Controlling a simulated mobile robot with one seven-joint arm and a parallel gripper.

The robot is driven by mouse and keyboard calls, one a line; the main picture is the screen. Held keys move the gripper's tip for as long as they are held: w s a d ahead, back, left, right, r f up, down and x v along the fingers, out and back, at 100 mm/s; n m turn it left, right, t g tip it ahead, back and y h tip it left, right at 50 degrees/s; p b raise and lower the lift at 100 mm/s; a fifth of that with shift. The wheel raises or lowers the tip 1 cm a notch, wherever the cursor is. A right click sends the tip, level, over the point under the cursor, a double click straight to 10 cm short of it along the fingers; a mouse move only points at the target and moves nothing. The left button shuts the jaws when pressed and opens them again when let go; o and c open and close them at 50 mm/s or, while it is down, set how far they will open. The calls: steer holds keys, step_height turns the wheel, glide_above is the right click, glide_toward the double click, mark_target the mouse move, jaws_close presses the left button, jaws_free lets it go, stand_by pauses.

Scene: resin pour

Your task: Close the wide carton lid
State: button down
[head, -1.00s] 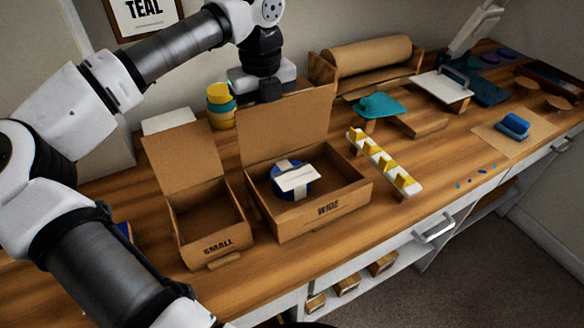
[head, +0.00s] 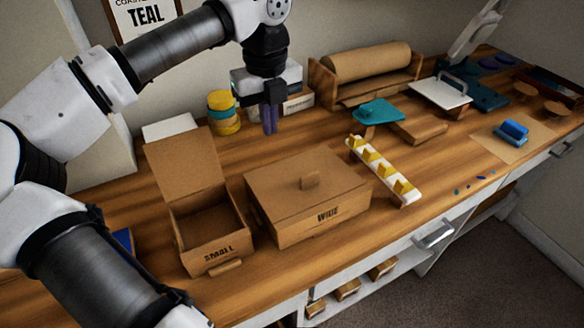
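The wide carton (head: 325,216) stands on the wooden bench, with "WIDE" printed on its front. Its lid (head: 285,180) lies flat over the top, with a small tab (head: 310,180) standing up on it. The carton's contents are hidden under the lid. My gripper (head: 270,125) points down above and behind the carton, apart from the lid. Its fingers look close together, but whether they are fully shut is too small to tell. I see nothing held in it.
The small carton (head: 222,258) stands open to the left, its lid (head: 186,162) raised. A white strip with yellow wedges (head: 383,170) lies to the right. Yellow and teal jars (head: 223,112) and a paper roll (head: 368,62) stand behind. The bench's front right is mostly clear.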

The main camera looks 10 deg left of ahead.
step_height(320, 180, up, 7)
steer(key=p, duration=0.3)
steer(key=shift+f+p, duration=0.2)
steer(key=shift+p, duration=0.15)
